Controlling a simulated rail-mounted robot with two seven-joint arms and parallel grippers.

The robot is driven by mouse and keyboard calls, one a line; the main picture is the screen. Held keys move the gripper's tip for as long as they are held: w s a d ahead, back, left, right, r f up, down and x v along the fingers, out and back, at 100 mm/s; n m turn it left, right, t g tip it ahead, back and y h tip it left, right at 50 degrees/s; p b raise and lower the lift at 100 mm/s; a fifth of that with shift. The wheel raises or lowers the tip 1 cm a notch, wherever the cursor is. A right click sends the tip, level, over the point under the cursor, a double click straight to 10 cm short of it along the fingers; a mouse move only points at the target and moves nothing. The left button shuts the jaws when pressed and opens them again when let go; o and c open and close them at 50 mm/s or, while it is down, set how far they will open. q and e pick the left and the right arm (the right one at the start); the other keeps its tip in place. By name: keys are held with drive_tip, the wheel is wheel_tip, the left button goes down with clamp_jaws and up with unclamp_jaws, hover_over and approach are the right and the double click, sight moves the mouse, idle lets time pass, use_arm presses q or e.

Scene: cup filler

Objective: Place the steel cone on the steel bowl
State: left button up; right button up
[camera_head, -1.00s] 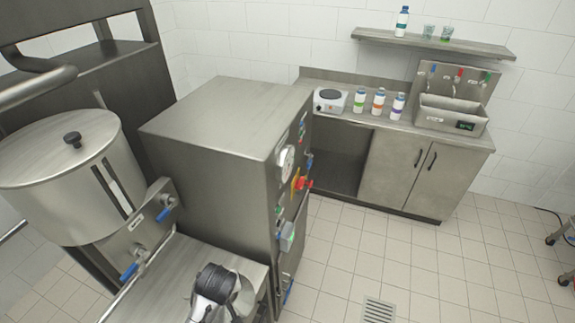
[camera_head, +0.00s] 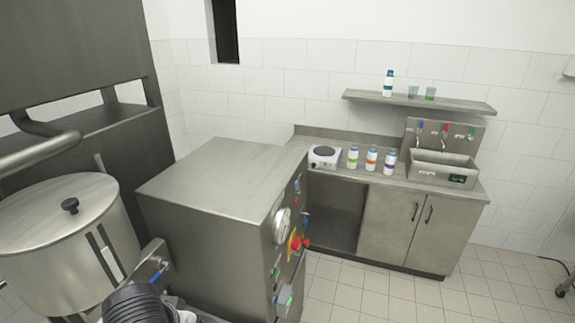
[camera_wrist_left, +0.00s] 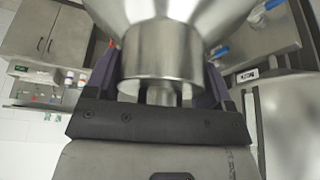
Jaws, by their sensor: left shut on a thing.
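The steel cone (camera_wrist_left: 165,50) fills the upper middle of the left wrist view, with a narrow round neck that flares out toward the top of the picture. My left gripper (camera_wrist_left: 160,78) is shut on its neck, with a dark finger on each side. In the head view a dark part of my arm shows at the bottom edge, but the gripper and cone cannot be made out there. I cannot pick out the steel bowl in either view. My right gripper is not in view.
A large lidded steel vessel (camera_head: 62,240) with blue-handled valves stands at the left. A tall steel cabinet (camera_head: 215,205) with knobs is beside it.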

use_arm(q)
drive_tip(key=r+m+p, duration=0.1)
drive_tip(key=p, duration=0.2)
drive_tip(key=s+r+m+h+p, duration=0.1)
drive_tip(key=p, duration=0.1)
drive_tip(key=s+r+m+p, duration=0.1)
drive_tip(key=m+p, duration=0.1)
drive_tip(key=p, duration=0.1)
drive_tip(key=shift+d+r+h+p, duration=0.1)
drive_tip(key=shift+r+h+p, duration=0.2)
drive_tip(key=shift+r+p, duration=0.05)
drive_tip(key=shift+s+m+p, duration=0.3)
drive_tip(key=shift+m+p, duration=0.2)
drive_tip(key=shift+p, duration=0.25)
drive_tip(key=shift+a, duration=0.2)
